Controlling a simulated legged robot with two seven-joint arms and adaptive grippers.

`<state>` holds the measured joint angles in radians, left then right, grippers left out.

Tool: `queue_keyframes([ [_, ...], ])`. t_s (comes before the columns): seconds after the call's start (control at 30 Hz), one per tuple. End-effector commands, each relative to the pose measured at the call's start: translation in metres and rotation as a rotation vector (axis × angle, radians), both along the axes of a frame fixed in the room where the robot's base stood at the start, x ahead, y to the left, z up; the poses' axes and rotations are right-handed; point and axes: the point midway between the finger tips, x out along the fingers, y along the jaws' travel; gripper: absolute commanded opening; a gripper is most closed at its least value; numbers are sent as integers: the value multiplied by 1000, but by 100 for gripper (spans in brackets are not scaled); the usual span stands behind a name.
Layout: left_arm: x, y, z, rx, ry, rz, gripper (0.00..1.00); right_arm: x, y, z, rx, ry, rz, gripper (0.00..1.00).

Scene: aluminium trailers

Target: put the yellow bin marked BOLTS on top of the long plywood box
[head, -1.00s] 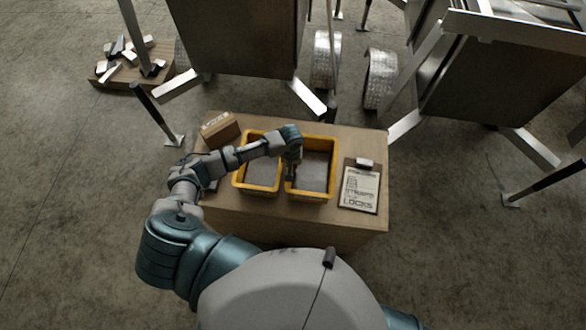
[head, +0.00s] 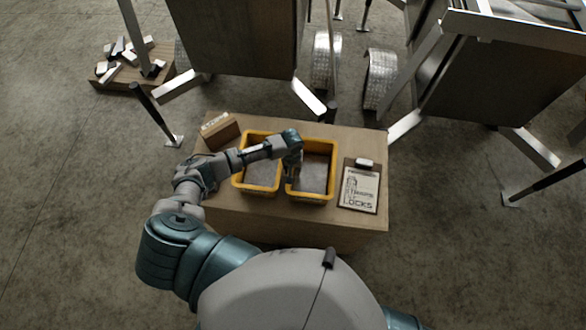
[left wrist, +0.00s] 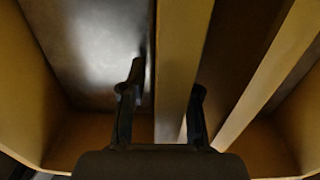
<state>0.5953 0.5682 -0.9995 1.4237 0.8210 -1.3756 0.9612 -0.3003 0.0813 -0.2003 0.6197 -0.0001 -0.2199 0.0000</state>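Two yellow bins stand side by side: the left bin (head: 262,190) and the right bin (head: 318,198), both with grey insides. I cannot read BOLTS on either. They stand on a wide wooden box-like stand (head: 290,218); I cannot tell whether it is the long plywood box. My left gripper (head: 291,174) is down at the right bin's left wall. In the left wrist view, the left gripper (left wrist: 165,100) has its fingers apart on either side of a yellow wall (left wrist: 182,70), one inside a bin, one in the gap. A firm grip does not show. My right gripper is out of view.
A small brown box (head: 220,130) with a label sits at the stand's back left. A clipboard (head: 360,188) lies to the right of the bins. A low wooden platform (head: 125,80) with metal pieces is at the upper left. Trailers (head: 235,40) with struts close off the back.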

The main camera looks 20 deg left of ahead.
Motion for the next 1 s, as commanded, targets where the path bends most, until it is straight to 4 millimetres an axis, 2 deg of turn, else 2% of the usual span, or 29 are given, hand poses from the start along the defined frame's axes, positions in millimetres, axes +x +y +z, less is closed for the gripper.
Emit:
queue_keyframes([
  [0.17,1,0,10,-2,-2,-1,31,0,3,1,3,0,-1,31],
  [0.27,1,0,27,-2,-4,-1,31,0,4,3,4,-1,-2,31],
  [0.5,1,2,81,-2,-5,-1,31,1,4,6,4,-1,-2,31],
  [0.63,1,2,104,-1,-2,0,31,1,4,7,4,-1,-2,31],
  [0.8,1,3,119,0,-2,0,31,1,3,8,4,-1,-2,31],
  [1.0,0,3,121,0,0,1,31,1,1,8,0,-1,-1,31],
])
